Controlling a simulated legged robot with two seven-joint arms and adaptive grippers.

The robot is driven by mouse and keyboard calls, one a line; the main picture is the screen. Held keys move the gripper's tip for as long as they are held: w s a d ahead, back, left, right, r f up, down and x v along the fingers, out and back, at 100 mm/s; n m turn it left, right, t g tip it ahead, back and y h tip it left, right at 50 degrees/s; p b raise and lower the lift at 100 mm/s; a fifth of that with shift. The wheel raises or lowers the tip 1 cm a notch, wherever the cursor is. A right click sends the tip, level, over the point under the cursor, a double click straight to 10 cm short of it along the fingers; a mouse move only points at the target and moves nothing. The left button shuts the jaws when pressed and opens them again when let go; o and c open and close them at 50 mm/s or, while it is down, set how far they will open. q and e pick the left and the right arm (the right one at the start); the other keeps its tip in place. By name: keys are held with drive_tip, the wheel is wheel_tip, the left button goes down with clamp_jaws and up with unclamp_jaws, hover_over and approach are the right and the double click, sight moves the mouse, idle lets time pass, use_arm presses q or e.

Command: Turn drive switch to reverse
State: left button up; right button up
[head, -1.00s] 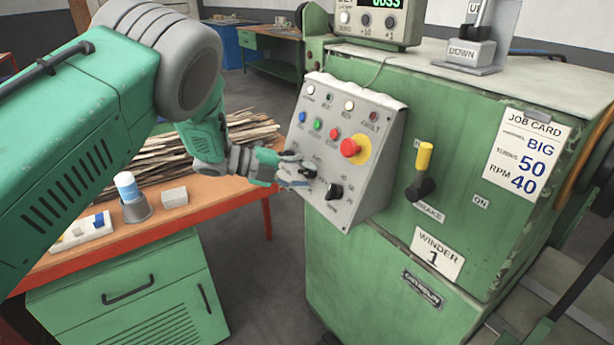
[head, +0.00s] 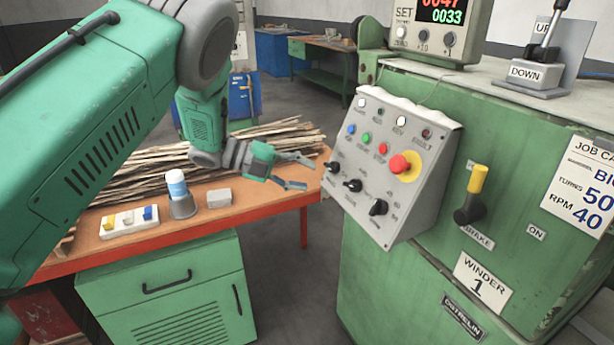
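The grey sloped control panel (head: 345,215) sits on the front of the green winder machine. It carries three black rotary knobs in a descending row: a left knob (head: 332,167), a middle knob (head: 352,185) and a right knob (head: 378,207). Their labels are too small to read, so I cannot tell which one is the drive switch. My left gripper (head: 305,173) is open and empty, just left of the panel and beside the left knob. Its fingers point toward the panel, apparently without touching it. My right gripper is not in view.
A red and yellow stop button (head: 400,163) and several small coloured buttons are above the knobs. A yellow-handled brake lever (head: 475,190) stands right of the panel.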

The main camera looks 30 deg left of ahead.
use_arm(q)
drive_tip(key=shift+o, duration=1)
drive_tip(key=shift+s+f+n, duration=0.15)
drive_tip(key=shift+f+n, duration=0.15)
drive_tip(key=shift+n, duration=0.2)
drive_tip(key=n+t+y+p, duration=0.3)
drive_tip(key=n+t+p, duration=0.5)
drive_tip(key=n, duration=1.7)
approach(352, 186)
drive_tip(key=w+d+f+t, duration=0.1)
drive_tip(key=w+d, duration=0.3)
drive_tip(key=w, duration=0.4)
drive_tip(key=shift+w+f, duration=0.4)
drive_tip(key=shift+c, duration=0.5)
